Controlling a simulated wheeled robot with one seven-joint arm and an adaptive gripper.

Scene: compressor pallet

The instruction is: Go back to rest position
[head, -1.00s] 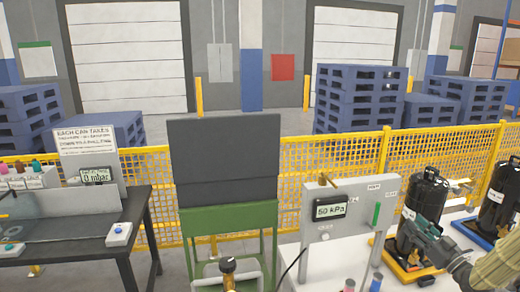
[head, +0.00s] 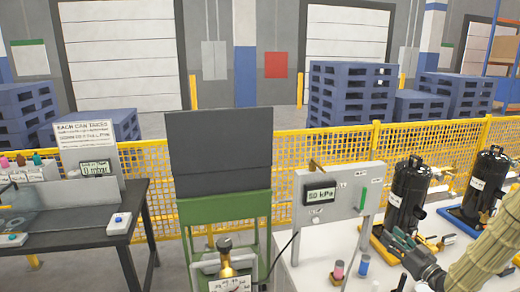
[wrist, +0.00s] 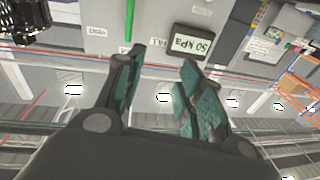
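My gripper (head: 402,242) is low at the right in the head view, in front of the left black compressor (head: 408,195) on its yellow base. The arm reaches in from the right edge. In the wrist view my gripper (wrist: 160,75) has its two teal-padded fingers apart, with nothing between them.
A second black compressor (head: 488,183) stands on a blue base at the right. A grey panel (head: 340,200), a red-topped vial (head: 338,270) and a blue-topped vial (head: 363,266) stand on the white bench. A green stand (head: 225,205) and black table (head: 75,240) are left. Yellow fencing (head: 290,160) runs behind.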

